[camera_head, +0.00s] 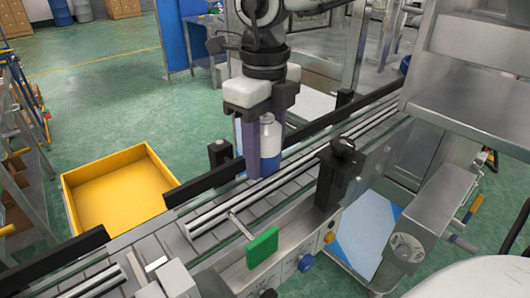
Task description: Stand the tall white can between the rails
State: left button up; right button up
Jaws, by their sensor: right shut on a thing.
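The tall can (267,133), with a white top and a blue band, is upright between the purple-grey fingers of my right gripper (260,150). The gripper points straight down and is shut on it. The fingers hide part of the can. The can is over the slatted conveyor (262,207), close to the metal rails (218,208) that run along it. I cannot tell whether its base touches the slats. My left gripper is not in view.
A black side guard (205,184) runs along the conveyor's far side, with a black post (221,153) beside it. Another black post (333,178) and a green block (262,247) are on the near side. A yellow bin (118,187) stands on the floor beyond.

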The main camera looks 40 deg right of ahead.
jog(key=shift+f, duration=0.2)
dwell(0.4)
jog(key=o, duration=1.1)
notch_tip(320, 180, up, 10)
jog(key=shift+r, duration=0.2)
